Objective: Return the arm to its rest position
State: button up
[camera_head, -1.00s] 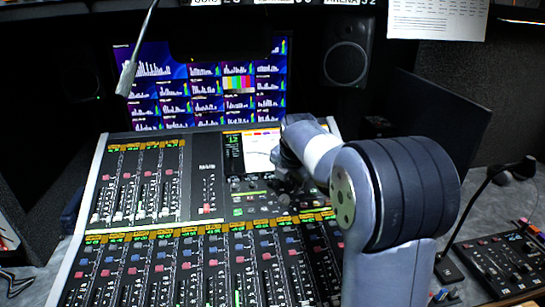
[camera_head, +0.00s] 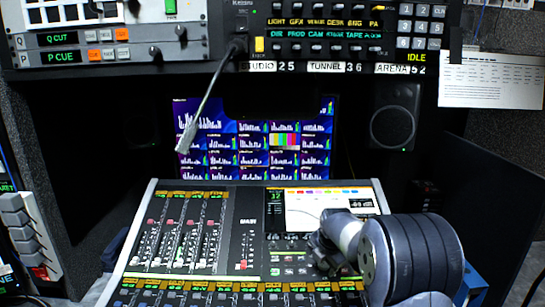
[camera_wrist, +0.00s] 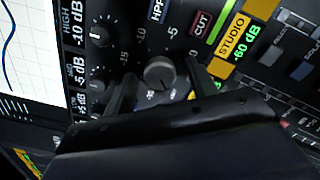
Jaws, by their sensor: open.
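My gripper (camera_wrist: 162,88) is open in the wrist view, its two dark fingers apart on either side of a grey knob (camera_wrist: 159,72). I cannot tell whether they touch the knob or the panel. In the head view my arm reaches in from the lower right over the mixing console (camera_head: 205,268). Its end is just below the console's screen (camera_head: 318,205); the fingertips are too dark to make out there. A dark part of my gripper covers the lower part of the wrist view.
A gooseneck microphone (camera_head: 208,105) hangs at the left above the console. A monitor wall (camera_head: 255,140), a speaker (camera_head: 393,118) and a rack panel (camera_head: 330,30) stand behind. A dark panel (camera_head: 490,195) stands right of the arm. Open space lies above the console.

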dwell(0.3)
jog(key=v, duration=1.1)
jog(key=x, duration=1)
jog(key=shift+f, duration=0.2)
jog(key=shift+w+f, duration=0.2)
jog(key=shift+f, duration=0.05)
jog(key=m, duration=1.1)
jog(key=shift+m, duration=0.3)
jog(key=m, duration=0.6)
jog(key=shift+p, duration=0.3)
jog(key=m, duration=0.5)
jog(key=shift+m, duration=0.4)
